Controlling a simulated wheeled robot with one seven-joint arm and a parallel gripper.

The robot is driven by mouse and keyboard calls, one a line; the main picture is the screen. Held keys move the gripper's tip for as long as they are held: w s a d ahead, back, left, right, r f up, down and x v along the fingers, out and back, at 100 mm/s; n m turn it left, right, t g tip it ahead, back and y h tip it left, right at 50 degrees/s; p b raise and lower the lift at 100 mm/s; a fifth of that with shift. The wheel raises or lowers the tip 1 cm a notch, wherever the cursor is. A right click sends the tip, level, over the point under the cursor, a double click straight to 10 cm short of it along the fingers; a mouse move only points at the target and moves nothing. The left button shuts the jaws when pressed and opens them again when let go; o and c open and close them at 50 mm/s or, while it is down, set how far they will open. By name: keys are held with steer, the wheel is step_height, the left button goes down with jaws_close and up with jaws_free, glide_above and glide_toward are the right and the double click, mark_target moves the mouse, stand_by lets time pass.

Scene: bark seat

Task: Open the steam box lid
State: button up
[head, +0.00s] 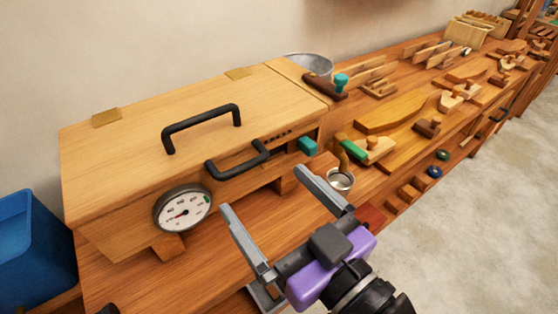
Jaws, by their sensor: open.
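The steam box (110,240) is a long pale wooden box on the bench at the left. Its flat lid (125,150) lies shut, with brass hinges (107,118) along the back edge. A black lid handle (201,122) stands on top of the lid. A second black handle (238,163) sticks out from the front face, beside a round dial gauge (183,209). My gripper (273,188) is open and empty in front of the box. Its fingers point up toward the front handle and appear apart from it.
A metal cup (340,181) stands close to my right finger. A blue bin (32,250) is at the far left. Wooden planes and tools crowd the bench (290,210) to the right, and a metal bucket (309,65) stands behind. The floor (480,220) at right is clear.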

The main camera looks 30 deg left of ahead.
mark_target(247, 170)
steer(key=p+x, duration=0.1)
steer(key=x, duration=0.6)
steer(key=shift+f, duration=0.1)
steer(key=shift+w+a, duration=0.1)
steer(key=shift+a, duration=0.25)
steer(key=shift+c, duration=0.4)
